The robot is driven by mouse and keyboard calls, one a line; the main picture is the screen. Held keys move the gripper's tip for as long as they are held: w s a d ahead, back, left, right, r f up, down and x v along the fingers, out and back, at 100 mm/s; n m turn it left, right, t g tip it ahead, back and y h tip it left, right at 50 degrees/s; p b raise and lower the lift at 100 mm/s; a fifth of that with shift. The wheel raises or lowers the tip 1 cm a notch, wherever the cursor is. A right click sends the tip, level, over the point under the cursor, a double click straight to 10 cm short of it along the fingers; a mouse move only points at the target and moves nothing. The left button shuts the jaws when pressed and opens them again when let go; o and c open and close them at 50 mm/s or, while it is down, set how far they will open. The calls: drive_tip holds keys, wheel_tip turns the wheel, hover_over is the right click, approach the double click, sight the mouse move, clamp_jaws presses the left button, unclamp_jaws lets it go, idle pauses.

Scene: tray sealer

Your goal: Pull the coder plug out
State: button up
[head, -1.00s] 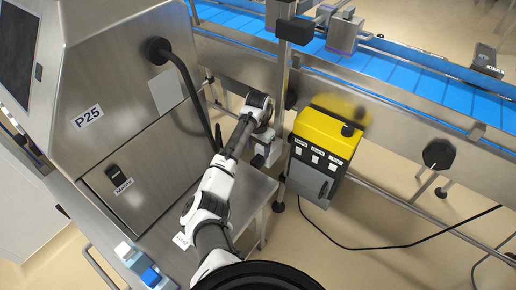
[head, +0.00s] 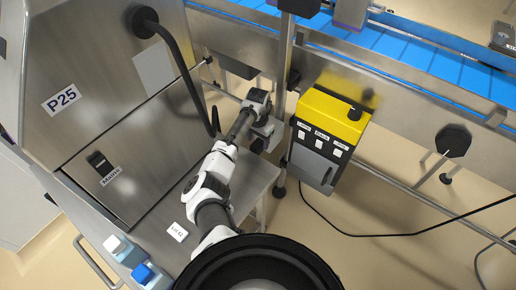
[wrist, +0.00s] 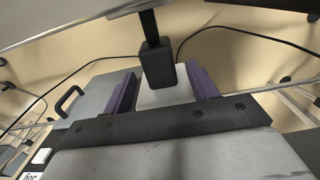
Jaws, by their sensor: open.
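In the wrist view, a black block with a dark stem, which looks like the coder plug (wrist: 158,66), stands between the two purple fingers of my gripper (wrist: 163,84). The fingers are open, with a visible gap on each side of the block. A pale surface shows behind it, between the fingers. In the head view, my gripper (head: 264,132) is beyond the end of the steel table, left of the yellow-topped box. The plug cannot be made out clearly there. How deep the fingers reach around the block is hard to tell.
The yellow-topped box (head: 334,114) has a grey door and a trailing black cable (head: 372,246). A steel post (head: 284,70) stands close to my gripper. The steel cabinet marked P25 (head: 90,80) is on the left. The blue conveyor (head: 430,55) runs behind.

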drive_tip(key=shift+f+b, duration=0.85)
drive_tip(key=shift+f, duration=0.65)
clamp_jaws()
